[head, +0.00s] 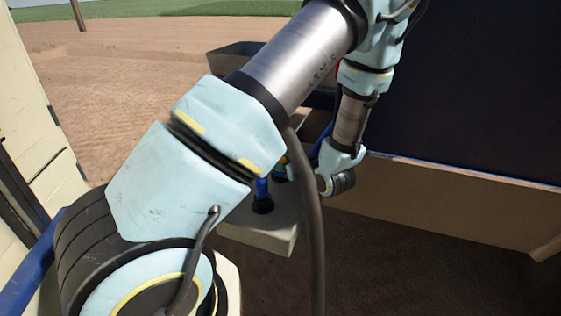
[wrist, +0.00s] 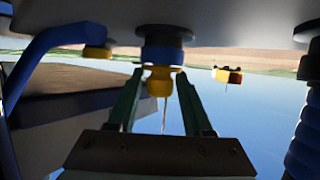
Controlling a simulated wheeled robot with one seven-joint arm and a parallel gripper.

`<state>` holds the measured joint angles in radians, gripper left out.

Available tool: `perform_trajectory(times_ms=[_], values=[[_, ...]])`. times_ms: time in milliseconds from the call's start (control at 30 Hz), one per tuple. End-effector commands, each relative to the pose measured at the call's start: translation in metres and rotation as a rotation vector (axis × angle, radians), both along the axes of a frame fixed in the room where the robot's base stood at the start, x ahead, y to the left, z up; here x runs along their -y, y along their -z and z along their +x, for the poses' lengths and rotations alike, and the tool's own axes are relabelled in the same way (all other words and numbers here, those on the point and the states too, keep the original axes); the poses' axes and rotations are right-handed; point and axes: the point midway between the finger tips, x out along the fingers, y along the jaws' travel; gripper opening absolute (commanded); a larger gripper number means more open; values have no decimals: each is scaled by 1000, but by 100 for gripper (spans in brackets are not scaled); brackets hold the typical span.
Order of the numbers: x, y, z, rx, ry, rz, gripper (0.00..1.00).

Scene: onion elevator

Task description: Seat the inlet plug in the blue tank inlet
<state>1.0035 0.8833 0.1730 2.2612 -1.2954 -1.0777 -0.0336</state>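In the wrist view, which shows the ground above the sky, the blue tank inlet (wrist: 162,54) is a blue collar on a black flange. A yellow plug (wrist: 160,82) with a thin wire sits right against this collar, in line with it by eye. How deep it sits is hidden. The two green fingers of my gripper (wrist: 160,75) stand on either side of the plug, tips near its wider rim; whether they touch it is unclear. In the head view, a blue upright part with a black base (head: 262,203) stands on a pale block; my arm mostly hides my gripper.
The pale block (head: 262,238) is beside a large dark panel (head: 470,90) with a tan lower edge. Two more yellow fittings show in the wrist view, left (wrist: 97,51) and right (wrist: 228,75). A blue bar (wrist: 45,55) runs close on the left.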

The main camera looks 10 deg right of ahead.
Motion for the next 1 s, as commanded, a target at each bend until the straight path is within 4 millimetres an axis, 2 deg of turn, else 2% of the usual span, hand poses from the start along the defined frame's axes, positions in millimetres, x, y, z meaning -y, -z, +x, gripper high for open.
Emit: perform_trajectory(times_ms=[33,133,467,567,800,1000], values=[[0,0,0,0,0,0,57],[0,0,0,0,0,0,68],[2,-1,-4,-1,2,-1,68],[7,-6,-13,0,3,-1,68],[25,-22,-54,-1,5,-1,68],[37,-34,-81,0,3,-1,68]])
